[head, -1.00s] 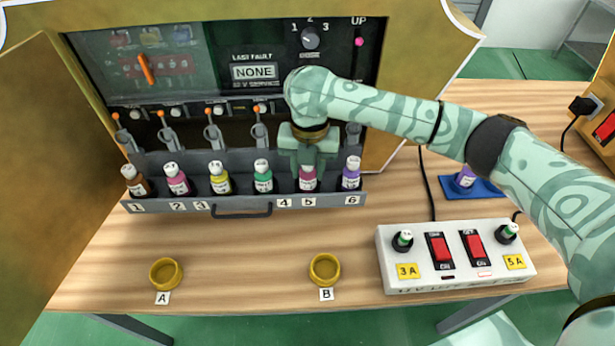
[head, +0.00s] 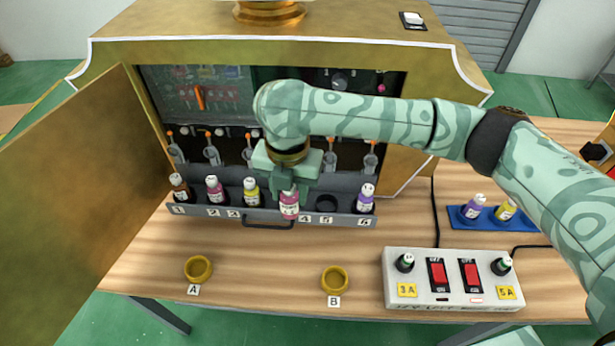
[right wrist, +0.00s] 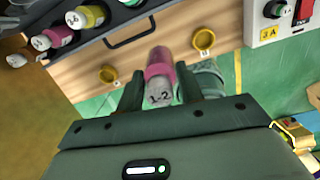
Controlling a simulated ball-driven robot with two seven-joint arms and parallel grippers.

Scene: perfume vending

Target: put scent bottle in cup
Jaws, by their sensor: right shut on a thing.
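My right gripper (head: 289,190) is shut on a pink scent bottle (head: 289,207), held up in front of the drawer rack near the drawer handle. The bottle also shows between the fingers in the right wrist view (right wrist: 160,72), its marked end towards the camera. Two round yellow cups stand apart from it on the table: cup A (head: 198,279) at front left and cup B (head: 335,291) at front centre. Both look empty. Both cups show in the right wrist view too. The left gripper is out of view.
The rack (head: 235,214) holds brown, pink, yellow and purple bottles; the slot near label 5 is empty, and my gripper hides part of the row. A switch box (head: 452,292) and a blue holder (head: 478,222) with two bottles stand right. An open door is left.

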